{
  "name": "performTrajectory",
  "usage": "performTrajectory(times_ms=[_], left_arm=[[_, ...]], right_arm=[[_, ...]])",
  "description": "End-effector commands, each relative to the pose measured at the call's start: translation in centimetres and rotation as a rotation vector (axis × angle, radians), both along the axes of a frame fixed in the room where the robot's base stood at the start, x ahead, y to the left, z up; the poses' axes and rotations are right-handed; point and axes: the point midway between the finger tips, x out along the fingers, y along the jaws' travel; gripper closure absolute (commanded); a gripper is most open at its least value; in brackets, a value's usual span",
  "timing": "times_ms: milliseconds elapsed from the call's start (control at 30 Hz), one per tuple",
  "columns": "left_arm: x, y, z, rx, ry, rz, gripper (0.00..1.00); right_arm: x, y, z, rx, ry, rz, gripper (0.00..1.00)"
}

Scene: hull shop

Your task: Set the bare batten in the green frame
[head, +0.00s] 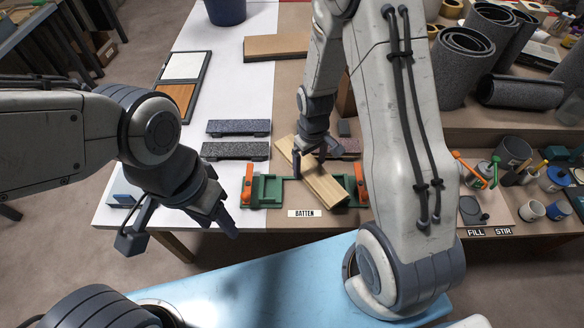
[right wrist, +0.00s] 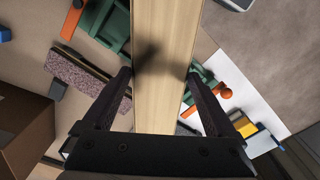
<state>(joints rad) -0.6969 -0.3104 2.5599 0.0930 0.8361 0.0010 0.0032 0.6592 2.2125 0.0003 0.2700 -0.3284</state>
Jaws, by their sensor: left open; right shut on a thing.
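The bare batten (head: 318,184) is a pale wooden bar, also large in the right wrist view (right wrist: 164,45). My right gripper (head: 312,167) is shut on it, with a finger on each side in the right wrist view (right wrist: 159,77). The batten lies at a slant across the green frame (head: 268,190), hiding part of it. It seems to be above the frame; I cannot tell whether they touch. The frame has an orange clamp at each end (head: 248,185). My left gripper (head: 180,226) is open and empty, left of the frame, near the table's front edge.
A blue speckled bar (head: 238,127) and a grey speckled bar (head: 235,150) lie left of the batten. A pinkish speckled bar (right wrist: 80,72) lies close by. A BATTEN label (head: 304,213) is in front. Pots and tools (head: 513,152) stand right.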

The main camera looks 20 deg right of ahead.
Motion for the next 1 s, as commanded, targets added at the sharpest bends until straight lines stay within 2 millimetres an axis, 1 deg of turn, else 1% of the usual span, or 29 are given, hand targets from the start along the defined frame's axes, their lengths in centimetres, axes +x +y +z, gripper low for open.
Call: performTrajectory(times_ms=[33, 100, 200, 300, 400, 533, 733, 867, 1000], left_arm=[[0.0, 0.0, -1.9, 0.001, 0.001, 0.000, 0.50], [0.0, 0.0, -3.1, 0.001, 0.001, -0.001, 0.50], [0.0, 0.0, -4.6, 0.001, 0.001, -0.001, 0.50], [0.0, 0.0, -5.7, 0.001, 0.001, -0.001, 0.50], [0.0, 0.0, -6.4, 0.001, 0.001, -0.001, 0.50], [0.0, 0.0, -6.8, 0.001, 0.001, -0.002, 0.50], [0.0, 0.0, -7.4, 0.000, 0.000, -0.002, 0.50], [0.0, 0.0, -8.3, 0.000, 0.000, -0.002, 0.50], [0.0, 0.0, -9.7, 0.000, 0.000, -0.001, 0.50]], right_arm=[[0.6, -0.1, -1.7, 0.000, -0.003, 0.108, 0.73], [1.2, -0.1, -2.8, 0.000, -0.003, 0.277, 0.73], [2.0, -0.2, -4.0, 0.000, -0.002, 0.506, 0.73], [2.7, -0.3, -4.9, 0.000, -0.002, 0.700, 0.73], [3.2, -0.3, -5.4, -0.001, -0.002, 0.842, 0.73], [3.5, -0.3, -5.6, -0.001, -0.001, 0.943, 0.73], [3.5, -0.2, -6.3, 0.000, -0.001, 0.969, 0.73], [3.5, -0.2, -7.3, 0.000, -0.001, 0.968, 0.73], [3.5, -0.2, -8.9, 0.000, -0.001, 0.968, 0.73]])
